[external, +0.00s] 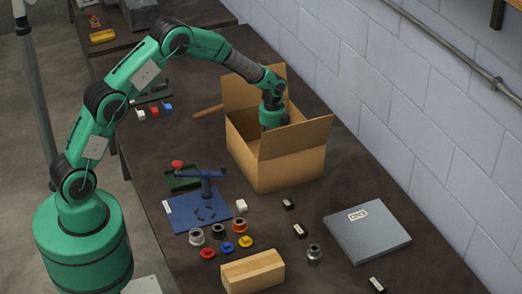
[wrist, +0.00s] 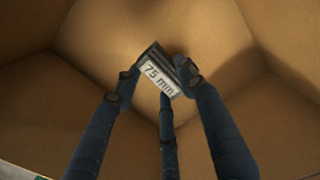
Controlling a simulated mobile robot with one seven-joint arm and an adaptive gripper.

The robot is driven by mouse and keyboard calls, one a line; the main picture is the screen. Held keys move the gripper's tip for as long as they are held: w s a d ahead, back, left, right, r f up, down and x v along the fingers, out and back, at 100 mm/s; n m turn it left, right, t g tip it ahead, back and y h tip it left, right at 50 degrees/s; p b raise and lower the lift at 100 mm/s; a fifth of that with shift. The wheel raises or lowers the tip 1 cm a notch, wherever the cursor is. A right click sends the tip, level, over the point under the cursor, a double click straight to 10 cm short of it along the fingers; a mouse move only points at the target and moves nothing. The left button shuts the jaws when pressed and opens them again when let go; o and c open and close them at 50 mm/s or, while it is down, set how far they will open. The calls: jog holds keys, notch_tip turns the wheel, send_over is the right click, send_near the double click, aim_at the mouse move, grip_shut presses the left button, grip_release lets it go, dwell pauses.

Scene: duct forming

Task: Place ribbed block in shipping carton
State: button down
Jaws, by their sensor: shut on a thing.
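The shipping carton (external: 290,167) is an open brown box with its flaps up, standing on the dark bench. My arm reaches over its far side and down into it, so the carton wall hides my gripper in the external view. In the wrist view my gripper (wrist: 158,82) has its dark blue fingers closed around a small dark block (wrist: 158,74) with a white label reading "75 mm". The block appears to be the ribbed block, with ridges at its end. It is inside the carton, with the brown carton floor and walls (wrist: 245,95) around it. Whether it touches the floor cannot be told.
Small black labelled blocks (external: 299,231), a grey flat case (external: 367,231), a wooden block (external: 253,271), coloured knobs and a blue fixture (external: 196,212) lie in front of the carton. A wooden handle (external: 208,111) lies left of it. A block wall runs along the right.

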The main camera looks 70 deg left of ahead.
jog(key=shift+f, duration=1.85)
jog(key=c, duration=1)
grip_release()
jog(key=shift+f, duration=0.15)
jog(key=shift+c, duration=0.2)
notch_tip(320, 180, up, 12)
jog(key=shift+r+p, duration=0.15)
jog(key=shift+p, duration=0.4)
jog(key=shift+r, duration=0.1)
